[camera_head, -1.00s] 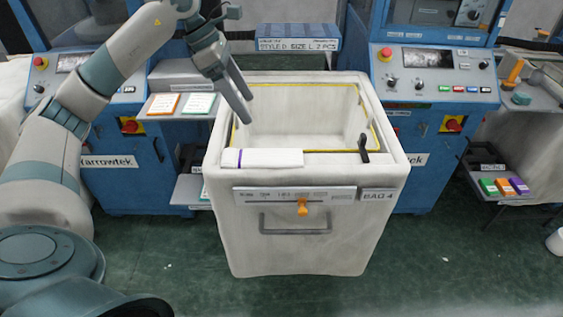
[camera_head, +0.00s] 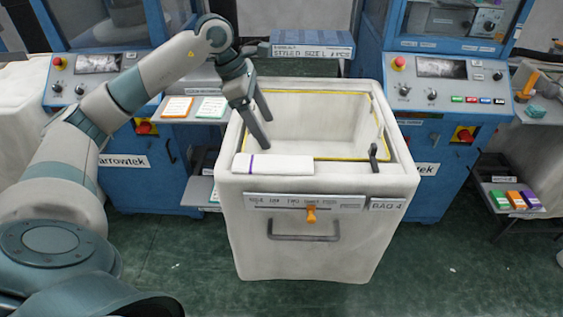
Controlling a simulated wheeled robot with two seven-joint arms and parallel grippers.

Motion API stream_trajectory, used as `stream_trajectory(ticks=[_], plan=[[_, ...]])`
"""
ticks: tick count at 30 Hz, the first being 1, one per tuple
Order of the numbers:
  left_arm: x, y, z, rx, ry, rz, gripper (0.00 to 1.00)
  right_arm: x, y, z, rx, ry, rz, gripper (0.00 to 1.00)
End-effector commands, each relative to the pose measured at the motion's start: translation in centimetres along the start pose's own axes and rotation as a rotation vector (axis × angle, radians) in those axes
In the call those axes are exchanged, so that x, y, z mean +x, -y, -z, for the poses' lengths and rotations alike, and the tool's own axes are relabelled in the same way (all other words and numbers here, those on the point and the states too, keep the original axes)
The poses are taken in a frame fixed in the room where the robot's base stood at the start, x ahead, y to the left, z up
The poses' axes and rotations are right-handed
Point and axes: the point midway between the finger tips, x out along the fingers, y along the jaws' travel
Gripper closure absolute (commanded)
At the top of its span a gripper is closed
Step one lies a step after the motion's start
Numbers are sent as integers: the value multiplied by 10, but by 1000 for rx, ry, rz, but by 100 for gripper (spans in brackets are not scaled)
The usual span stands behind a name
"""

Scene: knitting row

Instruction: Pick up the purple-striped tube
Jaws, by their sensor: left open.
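The purple-striped tube (camera_head: 285,166) is a flat-looking white piece with a purple stripe near its left end. It lies along the front rim of the large off-white bin (camera_head: 300,248), at the left of that rim. My left gripper (camera_head: 267,133) is open and empty, pointing down over the bin's left side. Its fingertips are just above and behind the tube's left half in the picture and seem apart from it. My right gripper is not in view.
A dark upright lever (camera_head: 373,158) stands on the bin's front rim to the right of the tube. Blue machines (camera_head: 437,110) stand behind on both sides. A blue box (camera_head: 312,44) sits behind the bin. A shelf with coloured boxes (camera_head: 515,199) is at the right.

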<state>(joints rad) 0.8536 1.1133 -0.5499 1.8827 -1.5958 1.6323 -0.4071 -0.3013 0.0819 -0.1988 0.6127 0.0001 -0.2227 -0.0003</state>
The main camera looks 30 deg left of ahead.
Motion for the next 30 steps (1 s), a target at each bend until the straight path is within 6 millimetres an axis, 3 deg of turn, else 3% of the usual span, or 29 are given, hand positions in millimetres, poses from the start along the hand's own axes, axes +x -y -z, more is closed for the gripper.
stream_trajectory(ticks=[6, 12, 25, 30], plan=[[37, 1, -1, -1, -1, 4, 23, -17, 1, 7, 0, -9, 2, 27], [60, 0, 0, -2, 0, 2, 23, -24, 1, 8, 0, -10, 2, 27], [65, 0, 1, -1, 0, 0, 23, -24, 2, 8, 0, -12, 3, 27], [72, 1, 3, -1, -1, 3, 23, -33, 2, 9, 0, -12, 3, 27]])
